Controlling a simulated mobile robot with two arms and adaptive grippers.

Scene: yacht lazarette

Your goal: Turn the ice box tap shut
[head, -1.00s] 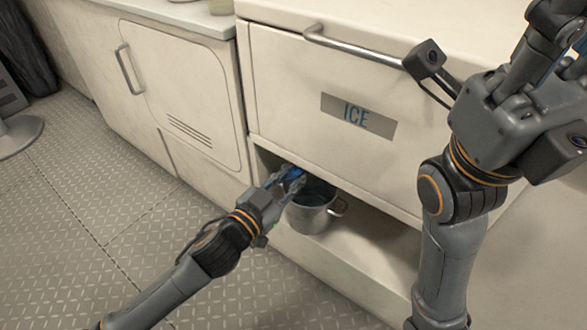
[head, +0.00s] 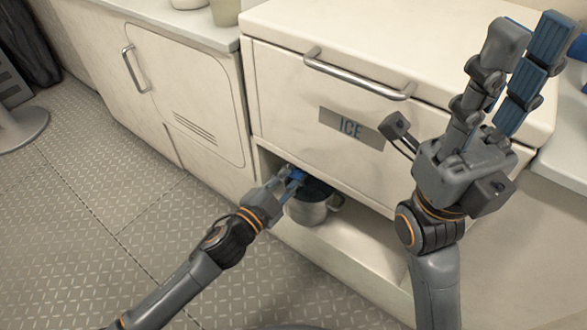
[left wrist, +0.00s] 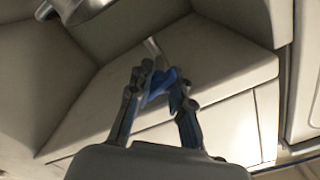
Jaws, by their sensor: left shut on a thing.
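The ice box (head: 300,95) is a cream cabinet with an "ICE" label and a bar handle. The tap's blue handle (left wrist: 158,84) is between the fingers of my left gripper (left wrist: 160,88) in the left wrist view. In the head view my left gripper (head: 292,180) reaches into the recess under the ice box front, just above a metal pot. It is shut on the tap handle; the tap body is mostly hidden. My right gripper (head: 522,62) is raised, open and empty, in front of the ice box's right side.
The metal pot (head: 308,210) stands in the low recess, and its rim shows at the top of the left wrist view (left wrist: 85,8). A bar handle (head: 355,78) sticks out above. A cabinet door (head: 190,95) is at left. The floor in front is clear.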

